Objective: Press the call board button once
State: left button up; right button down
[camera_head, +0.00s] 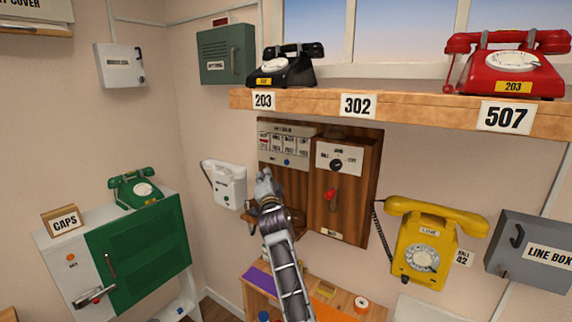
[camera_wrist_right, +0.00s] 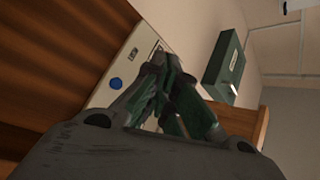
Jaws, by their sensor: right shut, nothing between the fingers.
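The call board (camera_head: 270,147) is a wooden panel on the wall below the shelf. Its pale face plate has small labelled windows, one of them red, and a round blue button (camera_head: 287,162) at its lower edge. The button also shows in the right wrist view (camera_wrist_right: 116,83), on the pale plate left of the fingers. My right gripper (camera_head: 265,175) is shut and empty, in front of the board's lower part, below and left of the button in the head view. The fingers (camera_wrist_right: 158,68) overlap the plate; contact cannot be told. My left gripper is out of view.
A wooden box with a red lever (camera_head: 330,194) adjoins the board on the right. A white wall phone (camera_head: 228,184) hangs to its left. The shelf (camera_head: 420,107) with black and red phones juts out above. A yellow phone (camera_head: 424,240) hangs at right.

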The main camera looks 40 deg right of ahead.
jog(key=shift+w+d, duration=0.1)
jog(key=shift+d, duration=0.05)
jog(key=w+d+p, duration=0.1)
jog(key=w+d, duration=0.2)
jog(key=d, duration=0.4)
jog(key=shift+d, duration=0.4)
jog(key=shift+w+d+p, duration=0.3)
jog(key=shift+w+d, duration=0.1)
jog(key=shift+d, duration=0.4)
dwell(2.8)
jog(key=shift+a, duration=0.2)
jog(key=shift+s+a, duration=0.35)
jog(key=shift+a, duration=0.2)
jog(key=shift+a, duration=0.1)
dwell(0.5)
jog(key=shift+s+a, duration=0.3)
jog(key=shift+a, duration=0.45)
jog(key=shift+s+a, duration=0.35)
jog(key=shift+a, duration=0.4)
jog(key=shift+s+a, duration=0.3)
jog(key=shift+a, duration=0.45)
